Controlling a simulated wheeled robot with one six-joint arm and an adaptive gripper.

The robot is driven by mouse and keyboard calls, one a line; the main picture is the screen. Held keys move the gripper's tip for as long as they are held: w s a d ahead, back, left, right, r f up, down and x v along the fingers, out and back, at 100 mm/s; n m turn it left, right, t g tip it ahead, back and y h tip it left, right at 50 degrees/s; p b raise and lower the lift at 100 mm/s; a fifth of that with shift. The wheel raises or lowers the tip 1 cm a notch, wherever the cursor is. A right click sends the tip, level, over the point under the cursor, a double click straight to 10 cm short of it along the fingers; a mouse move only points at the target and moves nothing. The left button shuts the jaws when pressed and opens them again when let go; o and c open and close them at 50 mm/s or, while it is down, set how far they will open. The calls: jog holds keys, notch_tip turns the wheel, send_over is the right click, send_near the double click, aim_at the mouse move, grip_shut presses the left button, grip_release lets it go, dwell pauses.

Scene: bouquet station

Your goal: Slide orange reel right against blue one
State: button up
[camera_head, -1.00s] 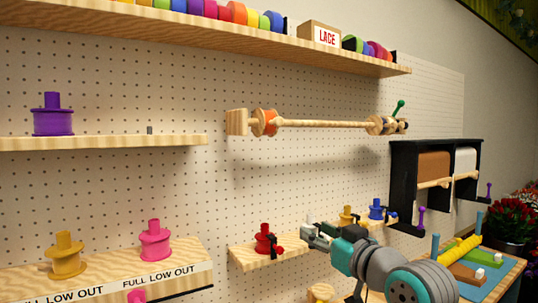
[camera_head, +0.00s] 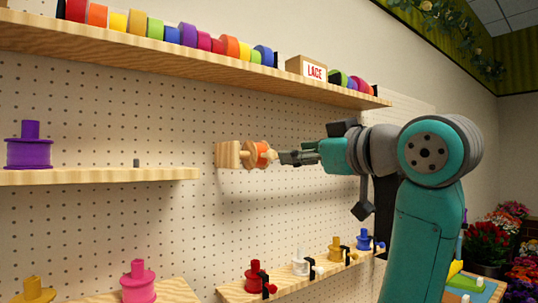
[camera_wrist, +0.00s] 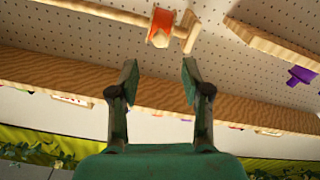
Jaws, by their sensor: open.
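The orange reel (camera_head: 257,155) sits on a wooden rod near the left end block (camera_head: 229,155), fixed to the pegboard. In the wrist view the orange reel (camera_wrist: 161,24) hangs on the rod (camera_wrist: 112,13), beyond my fingertips. My gripper (camera_head: 283,157) is just right of the reel in the head view. In the wrist view my gripper (camera_wrist: 159,68) is open, with nothing between its fingers; I cannot tell whether it touches the reel.
A long shelf (camera_head: 180,72) with colored rolls and a LACE box (camera_head: 306,68) runs above the rod. A lower shelf (camera_head: 290,283) holds red, white, yellow and blue (camera_head: 364,240) spools. A purple spool (camera_head: 29,147) stands on the left shelf (camera_head: 100,175).

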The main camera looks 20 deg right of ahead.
aim_at(274, 154)
jog(key=x, duration=0.9)
jog(key=shift+w+f, duration=0.1)
jog(key=shift+w, duration=0.1)
grip_shut()
